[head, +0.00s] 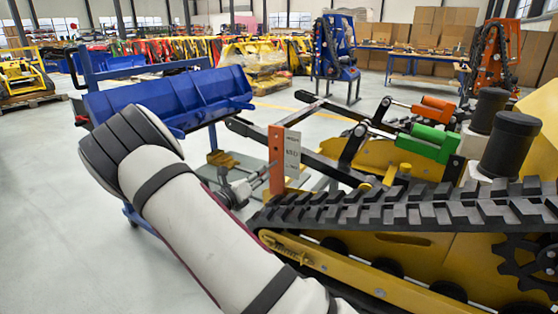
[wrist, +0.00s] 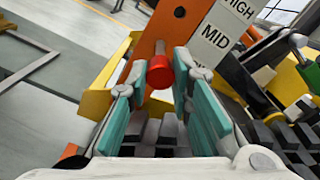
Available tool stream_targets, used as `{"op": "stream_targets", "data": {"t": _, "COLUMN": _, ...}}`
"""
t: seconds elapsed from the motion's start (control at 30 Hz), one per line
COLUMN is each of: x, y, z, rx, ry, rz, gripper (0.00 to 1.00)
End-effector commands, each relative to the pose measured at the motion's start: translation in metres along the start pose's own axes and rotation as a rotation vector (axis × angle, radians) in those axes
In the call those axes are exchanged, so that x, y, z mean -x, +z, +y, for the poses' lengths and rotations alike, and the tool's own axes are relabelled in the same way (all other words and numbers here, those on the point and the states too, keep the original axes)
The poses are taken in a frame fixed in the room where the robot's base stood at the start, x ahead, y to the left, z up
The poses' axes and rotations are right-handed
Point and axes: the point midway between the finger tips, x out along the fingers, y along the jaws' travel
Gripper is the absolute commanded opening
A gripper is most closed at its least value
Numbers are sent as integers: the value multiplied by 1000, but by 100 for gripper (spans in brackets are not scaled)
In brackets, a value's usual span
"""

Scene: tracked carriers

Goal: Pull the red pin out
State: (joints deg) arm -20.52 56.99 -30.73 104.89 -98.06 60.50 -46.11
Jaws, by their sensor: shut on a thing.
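The red pin (wrist: 160,72) is a short red cylinder, its round end facing me in the wrist view. It sits against the orange upright (wrist: 158,28), which carries a white plate marked HIGH and MID (wrist: 215,37). My gripper (wrist: 159,80) has its teal fingers on either side of the pin, shut on it near their tips. In the head view, my gripper (head: 252,184) is beside the orange upright (head: 276,158). The pin cannot be made out there. How far the pin is in the upright is hidden.
A black rubber track (head: 400,207) on the yellow carrier (head: 340,275) runs close to the right of my gripper. Green (head: 424,142) and orange (head: 437,104) cylinders sit behind. A blue bucket (head: 165,98) stands behind my arm. Open floor (head: 45,190) lies left.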

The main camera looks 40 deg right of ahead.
Motion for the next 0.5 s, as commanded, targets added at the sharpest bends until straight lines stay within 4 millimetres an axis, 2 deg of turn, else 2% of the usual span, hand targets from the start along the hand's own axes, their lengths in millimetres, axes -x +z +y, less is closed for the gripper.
{"op": "stream_targets", "data": {"t": 0.5, "x": 16, "y": 1, "z": 0, "rx": 1, "ry": 0, "rz": -1, "gripper": 0}}
